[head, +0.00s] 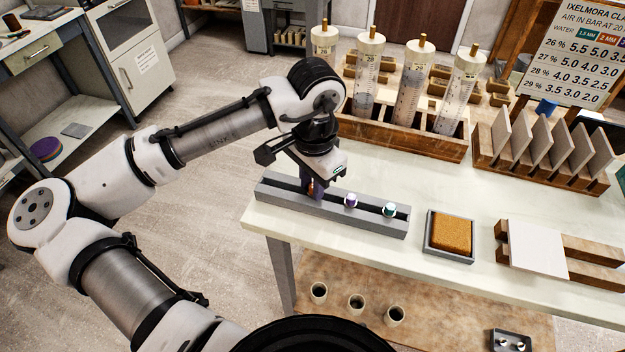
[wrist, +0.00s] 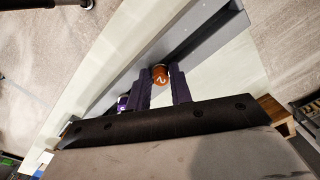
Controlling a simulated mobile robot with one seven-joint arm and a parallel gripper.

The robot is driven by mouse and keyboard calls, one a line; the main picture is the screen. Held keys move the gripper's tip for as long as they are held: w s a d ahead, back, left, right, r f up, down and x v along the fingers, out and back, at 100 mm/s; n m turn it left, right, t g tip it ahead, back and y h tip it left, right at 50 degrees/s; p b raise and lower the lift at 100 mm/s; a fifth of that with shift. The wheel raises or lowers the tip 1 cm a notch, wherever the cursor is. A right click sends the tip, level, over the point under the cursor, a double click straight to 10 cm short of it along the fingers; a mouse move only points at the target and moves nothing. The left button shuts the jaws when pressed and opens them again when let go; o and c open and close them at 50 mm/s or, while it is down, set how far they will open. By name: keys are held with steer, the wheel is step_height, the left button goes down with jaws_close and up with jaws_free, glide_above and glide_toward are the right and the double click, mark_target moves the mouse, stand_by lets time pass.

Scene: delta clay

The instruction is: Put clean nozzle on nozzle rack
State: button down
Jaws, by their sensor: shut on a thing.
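The nozzle rack (head: 330,208), a long grey block with a channel along it, lies at the left part of the worktable; it also crosses the wrist view (wrist: 208,48). My gripper (head: 311,190) points down at its left part. In the wrist view my gripper's dark purple fingers (wrist: 162,90) are shut on an orange nozzle (wrist: 160,73) marked 2. I cannot tell whether this nozzle touches the rack. A purple-and-white nozzle (head: 351,201) and a teal-and-white nozzle (head: 389,210) stand in the rack to the right. The purple one also shows in the wrist view (wrist: 122,103).
A grey tray with a brown sponge (head: 451,232) lies right of the rack. Behind stand a wooden crate (head: 400,138) of clear cylinders and a rack of upright tiles (head: 540,175). A pale tile (head: 537,250) rests on wooden bars at right. Cups (head: 357,303) sit on the lower shelf.

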steer(key=c, duration=1.2)
jaws_free()
steer(key=shift+o, duration=0.2)
step_height(320, 180, up, 14)
steer(key=b, duration=0.1)
steer(key=shift+s+d+f, duration=0.15)
steer(key=shift+s, duration=0.05)
